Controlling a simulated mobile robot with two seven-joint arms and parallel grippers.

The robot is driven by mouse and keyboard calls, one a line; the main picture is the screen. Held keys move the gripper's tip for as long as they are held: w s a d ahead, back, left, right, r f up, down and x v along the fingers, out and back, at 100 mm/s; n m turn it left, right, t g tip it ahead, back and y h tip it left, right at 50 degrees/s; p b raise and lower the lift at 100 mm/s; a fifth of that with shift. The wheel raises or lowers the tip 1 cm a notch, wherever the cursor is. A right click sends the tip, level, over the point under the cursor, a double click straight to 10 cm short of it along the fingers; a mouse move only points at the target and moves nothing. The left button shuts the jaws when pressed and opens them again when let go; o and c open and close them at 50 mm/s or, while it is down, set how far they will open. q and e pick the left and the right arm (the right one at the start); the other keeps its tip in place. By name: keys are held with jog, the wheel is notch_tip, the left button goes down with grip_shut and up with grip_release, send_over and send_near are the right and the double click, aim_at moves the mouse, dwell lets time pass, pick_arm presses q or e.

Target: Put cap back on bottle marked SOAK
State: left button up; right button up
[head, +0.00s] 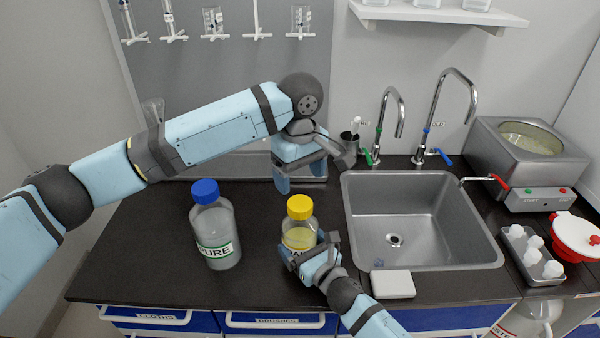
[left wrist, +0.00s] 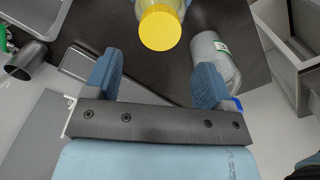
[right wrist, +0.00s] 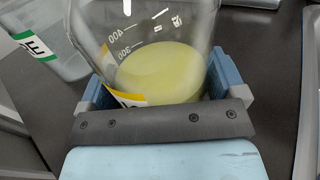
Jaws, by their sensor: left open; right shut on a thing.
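A clear bottle (head: 299,235) with yellow liquid stands on the dark counter. A yellow cap (head: 300,207) sits on its mouth; how tightly, I cannot tell. Its label is mostly hidden, so the marking cannot be read. My right gripper (head: 308,248) is shut around the bottle's body; the right wrist view shows the glass (right wrist: 150,60) between its fingers. My left gripper (head: 300,178) is open and empty, behind and above the cap. In the left wrist view the yellow cap (left wrist: 160,27) lies beyond the open fingers (left wrist: 157,78), apart from them.
A blue-capped bottle labelled PURE (head: 215,232) stands to the left. A sink (head: 425,215) with two taps is at right. A white block (head: 393,284) lies before the sink. The counter's left end is clear.

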aim_at(300, 202)
pick_arm(q)
jog(key=shift+n, duration=0.9)
jog(key=shift+f, duration=4)
jog(key=shift+c, duration=0.2)
